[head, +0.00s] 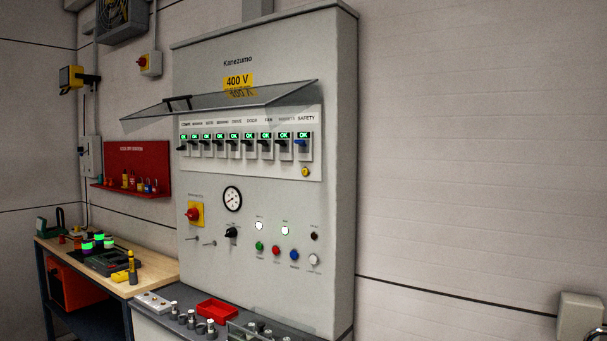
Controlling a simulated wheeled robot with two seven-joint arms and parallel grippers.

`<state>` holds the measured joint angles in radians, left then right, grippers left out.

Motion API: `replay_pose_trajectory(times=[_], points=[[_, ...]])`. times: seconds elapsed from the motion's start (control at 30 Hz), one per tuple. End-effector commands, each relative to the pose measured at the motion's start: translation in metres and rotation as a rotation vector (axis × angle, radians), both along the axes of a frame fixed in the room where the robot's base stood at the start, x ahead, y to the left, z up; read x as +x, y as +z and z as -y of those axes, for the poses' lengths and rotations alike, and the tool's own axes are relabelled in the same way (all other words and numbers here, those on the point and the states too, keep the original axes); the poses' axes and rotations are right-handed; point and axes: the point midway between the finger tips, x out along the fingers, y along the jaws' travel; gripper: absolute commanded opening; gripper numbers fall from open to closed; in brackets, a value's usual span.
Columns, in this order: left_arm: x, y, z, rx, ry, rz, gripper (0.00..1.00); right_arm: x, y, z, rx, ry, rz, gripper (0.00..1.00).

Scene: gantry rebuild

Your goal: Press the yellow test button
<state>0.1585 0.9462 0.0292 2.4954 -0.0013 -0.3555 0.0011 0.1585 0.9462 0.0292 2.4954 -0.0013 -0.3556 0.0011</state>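The small round yellow button (305,171) sits on the white breaker strip (250,172) of the tall grey cabinet (290,225). It is below the blue-levered switch (302,143) under the label SAFETY, at the right end of the row. A clear cover (225,99) is hinged up above the row and leaves the button uncovered. The row's several switches show green OK marks. Neither of my grippers is in the head view.
Lower on the cabinet are a red emergency knob (193,214), a gauge (232,199), a black rotary switch (231,232) and several coloured buttons and lamps. A grey bench with a red tray (217,311) and metal parts stands at its foot. A wooden workbench (150,274) is at left.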

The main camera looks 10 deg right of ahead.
Motion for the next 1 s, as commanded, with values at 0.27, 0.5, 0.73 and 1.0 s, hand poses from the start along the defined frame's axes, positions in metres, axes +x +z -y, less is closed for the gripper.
replay_pose_trajectory(times=[0.27, 0.5, 0.73, 1.0], points=[[0.0, 0.0, 0.0, 0.0, 0.0, 0.0, 0.0, 0.0, 0.0, 0.0, 0.0, 0.0, 0.0, 0.08], [0.0, 0.0, 0.0, 0.0, 0.0, 0.0, 0.0, 0.0, 0.0, 0.0, 0.0, 0.0, 0.0, 0.0], [0.0, 0.0, 0.0, 0.0, 0.0, 0.0, 0.0, 0.0, 0.0, 0.0, 0.0, 0.0, 0.0, 0.0], [-0.0001, 0.0, 0.0, 0.0, 0.0, 0.0, 0.0, 0.0, 0.0, 0.0, 0.0, 0.0, 0.0, 0.0]])
